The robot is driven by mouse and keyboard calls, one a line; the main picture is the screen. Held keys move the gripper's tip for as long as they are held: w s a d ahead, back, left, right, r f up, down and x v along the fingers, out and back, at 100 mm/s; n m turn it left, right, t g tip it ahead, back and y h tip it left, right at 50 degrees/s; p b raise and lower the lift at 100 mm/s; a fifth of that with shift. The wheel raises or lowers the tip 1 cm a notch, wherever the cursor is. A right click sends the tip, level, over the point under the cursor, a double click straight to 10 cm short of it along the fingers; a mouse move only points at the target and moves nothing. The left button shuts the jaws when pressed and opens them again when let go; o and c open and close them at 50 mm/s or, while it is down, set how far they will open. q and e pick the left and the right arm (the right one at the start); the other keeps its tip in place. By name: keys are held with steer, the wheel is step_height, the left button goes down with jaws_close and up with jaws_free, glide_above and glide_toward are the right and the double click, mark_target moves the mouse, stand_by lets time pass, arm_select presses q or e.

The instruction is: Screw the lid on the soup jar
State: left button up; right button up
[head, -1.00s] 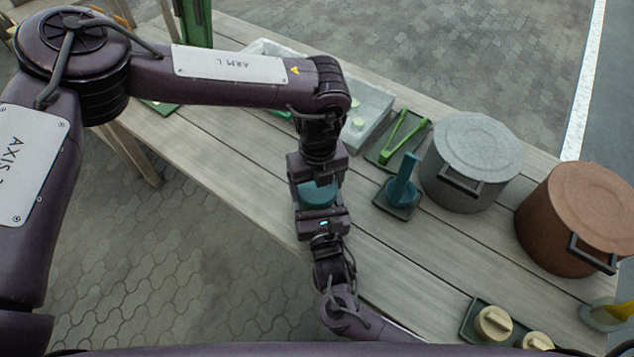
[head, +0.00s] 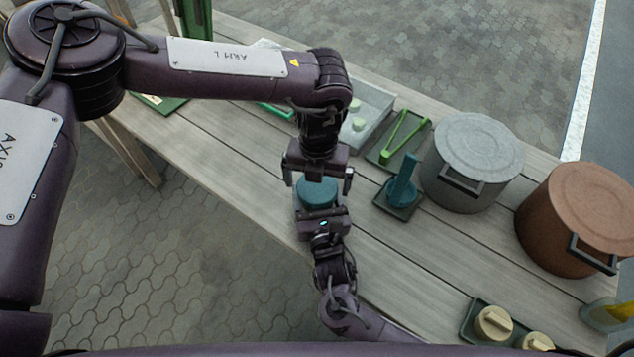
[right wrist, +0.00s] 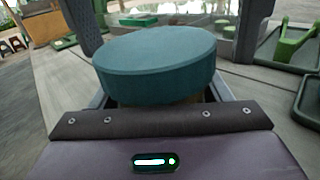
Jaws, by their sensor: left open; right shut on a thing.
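The teal lid (head: 317,191) sits level on top of the soup jar at the table's near edge; it also shows in the right wrist view (right wrist: 155,62). Only a small strip of the jar (right wrist: 160,103) shows below the lid, so how far the lid is threaded cannot be seen. My right gripper (head: 320,212) is shut on the jar from the near side. My left gripper (head: 319,180) is open just beyond and above the lid, its fingers spread wide to either side and apart from it.
A teal ladle-like utensil on a tray (head: 401,190), green tongs (head: 404,134), a grey pot (head: 471,163) and a brown pot (head: 577,217) stand to the right. A pale bin (head: 366,125) lies behind. Cream-knobbed pieces (head: 493,324) are at lower right.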

arm_select(q)
step_height(320, 180, up, 11)
steer(key=shift+f, duration=0.15)
steer(key=shift+d, duration=0.1)
arm_select(e)
steer(key=o, duration=2)
steer(key=shift+c, duration=0.2)
steer(key=shift+s, duration=0.1)
arm_select(q)
steer(key=shift+f, duration=0.15)
arm_select(e)
steer(key=s, duration=0.3)
steer(key=s+d, duration=0.1)
steer(key=s, duration=0.3)
steer(key=shift+s+d, duration=0.2)
steer(key=shift+s, duration=0.05)
